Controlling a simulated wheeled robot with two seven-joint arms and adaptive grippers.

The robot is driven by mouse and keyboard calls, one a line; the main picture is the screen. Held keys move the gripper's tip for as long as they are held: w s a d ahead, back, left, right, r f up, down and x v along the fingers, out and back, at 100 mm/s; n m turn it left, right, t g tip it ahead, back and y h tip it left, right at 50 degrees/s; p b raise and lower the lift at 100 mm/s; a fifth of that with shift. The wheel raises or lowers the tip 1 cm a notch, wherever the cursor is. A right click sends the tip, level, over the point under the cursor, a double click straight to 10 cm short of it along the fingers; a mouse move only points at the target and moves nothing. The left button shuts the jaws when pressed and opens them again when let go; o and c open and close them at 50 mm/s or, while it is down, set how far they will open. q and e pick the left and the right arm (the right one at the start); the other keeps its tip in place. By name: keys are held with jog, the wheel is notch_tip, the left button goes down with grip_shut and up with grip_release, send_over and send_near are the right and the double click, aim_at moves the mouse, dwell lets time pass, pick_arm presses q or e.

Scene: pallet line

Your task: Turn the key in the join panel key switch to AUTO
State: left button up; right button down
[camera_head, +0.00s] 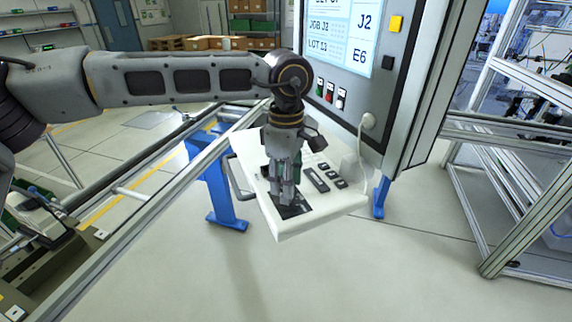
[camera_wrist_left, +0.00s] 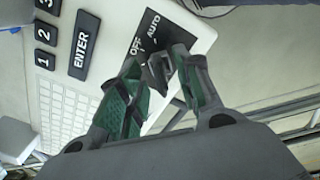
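The join panel is a white, sloped keypad console (camera_head: 322,212) under a grey cabinet. On its near corner is a black key switch plate (camera_head: 297,211). In the left wrist view the plate (camera_wrist_left: 152,22) carries the white words OFF and AUTO. A dark grey key (camera_wrist_left: 158,70) stands in the switch, between the fingertips. My left gripper (camera_head: 284,192) points down at the plate; in the left wrist view its green-padded fingers (camera_wrist_left: 160,72) are close in on both sides of the key and appear shut on it. The fingers hide the key's lower part. My right gripper is out of view.
The cabinet's screen (camera_head: 345,35) and a row of small buttons (camera_head: 330,93) are above the console. The ENTER key (camera_wrist_left: 84,45) and number keys lie beside the switch plate. A blue post (camera_head: 213,175) and conveyor rails (camera_head: 150,200) stand left. Open floor lies in front.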

pick_arm(q)
jog(key=shift+f, duration=0.6)
grip_shut()
jog(key=shift+m, duration=0.3)
